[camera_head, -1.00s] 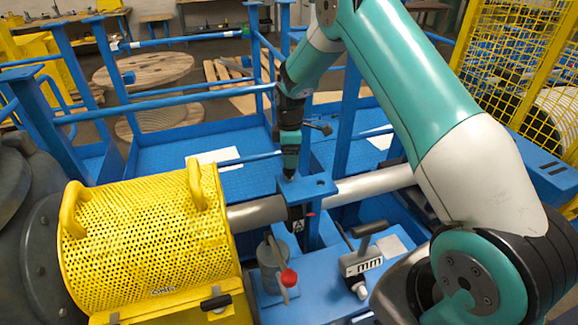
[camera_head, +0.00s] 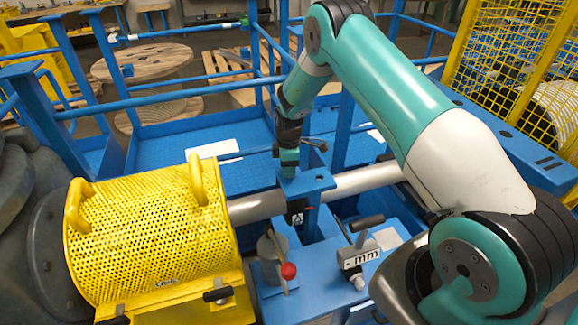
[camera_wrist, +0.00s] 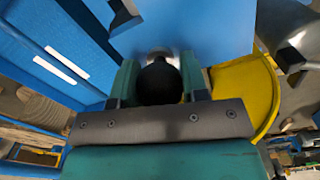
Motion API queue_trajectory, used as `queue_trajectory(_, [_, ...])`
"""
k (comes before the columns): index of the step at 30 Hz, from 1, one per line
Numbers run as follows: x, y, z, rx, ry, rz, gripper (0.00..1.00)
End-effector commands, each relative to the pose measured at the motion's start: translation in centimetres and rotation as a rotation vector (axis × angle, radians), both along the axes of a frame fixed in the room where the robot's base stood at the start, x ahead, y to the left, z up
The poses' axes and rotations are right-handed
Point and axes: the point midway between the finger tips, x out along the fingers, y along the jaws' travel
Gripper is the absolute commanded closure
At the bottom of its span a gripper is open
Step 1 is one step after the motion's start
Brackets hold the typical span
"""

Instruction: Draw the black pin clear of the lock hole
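The black pin (camera_wrist: 158,82) shows in the wrist view as a dark round head between the two green fingers of my gripper (camera_wrist: 160,88). The fingers stand close on both sides of it; whether they press on it I cannot tell. In the head view my gripper (camera_head: 289,160) points down at the top of the blue lock bracket (camera_head: 312,182), and its fingers hide the pin there. The lock hole is hidden under the pin and gripper.
A grey shaft (camera_head: 365,181) runs behind the bracket to the yellow perforated guard (camera_head: 150,240). A red-knobbed lever (camera_head: 288,270) and a T-handled block marked "mm" (camera_head: 360,253) stand in front. Blue rails (camera_head: 170,103) surround the area behind.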

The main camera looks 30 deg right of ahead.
Motion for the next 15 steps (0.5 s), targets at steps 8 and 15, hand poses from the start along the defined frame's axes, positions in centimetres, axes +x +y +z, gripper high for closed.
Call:
queue_trajectory(8, [0.0, 0.0, 0.6, 0.0, -0.001, 0.0, 0.87])
queue_trajectory(15, [0.1, 0.0, 2.0, 0.0, -0.002, 0.0, 0.87])
